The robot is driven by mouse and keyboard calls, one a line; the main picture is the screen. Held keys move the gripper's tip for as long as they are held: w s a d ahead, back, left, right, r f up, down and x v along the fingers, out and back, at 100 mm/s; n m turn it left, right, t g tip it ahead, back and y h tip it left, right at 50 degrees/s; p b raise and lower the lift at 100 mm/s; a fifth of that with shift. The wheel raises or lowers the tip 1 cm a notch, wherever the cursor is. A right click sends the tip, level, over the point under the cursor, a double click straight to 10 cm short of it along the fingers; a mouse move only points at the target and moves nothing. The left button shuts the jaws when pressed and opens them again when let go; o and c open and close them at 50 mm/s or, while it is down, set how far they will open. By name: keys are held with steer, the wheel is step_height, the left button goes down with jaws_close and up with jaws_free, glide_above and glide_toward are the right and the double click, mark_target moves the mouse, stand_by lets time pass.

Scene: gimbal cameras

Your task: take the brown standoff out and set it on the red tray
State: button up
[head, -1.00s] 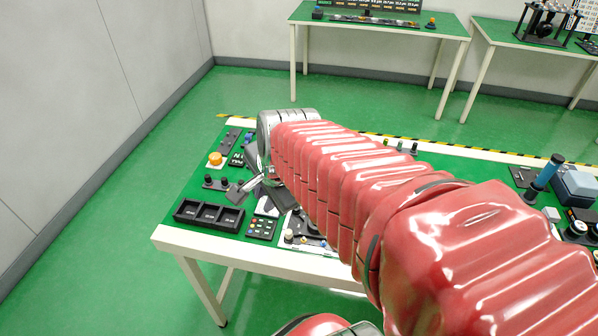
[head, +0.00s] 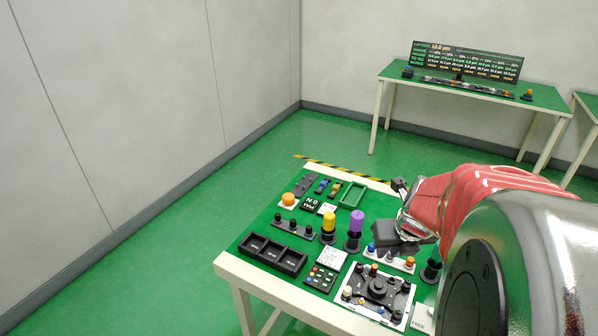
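I cannot single out the brown standoff with certainty. A small brownish-orange post (head: 374,269) stands at the back edge of the gimbal plate (head: 352,305), a pale plate with a dark gimbal mechanism in its middle. I see no red tray; the one coloured tray in clear view is green (head: 351,195). My gripper (head: 408,228) is low over the right part of the table, behind the gimbal plate and beside a dark grey block. My arm hides part of it, and its fingertips and anything between them are not clear.
A black three-compartment bin (head: 272,255) is at the front left. A yellow-topped post (head: 328,228) and a purple-topped post (head: 355,228) stand mid-table. A white strip with several knobs (head: 391,258) lies between them and the gimbal plate. My arm hides the table's right side.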

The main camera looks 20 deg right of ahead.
mark_target(376, 267)
steer(key=shift+d, duration=0.1)
steer(key=shift+f, duration=0.2)
steer(key=shift+x, duration=6.8)
steer(key=shift+c, duration=0.4)
jaws_close()
steer(key=shift+n+y, duration=0.3)
steer(key=shift+n, duration=0.3)
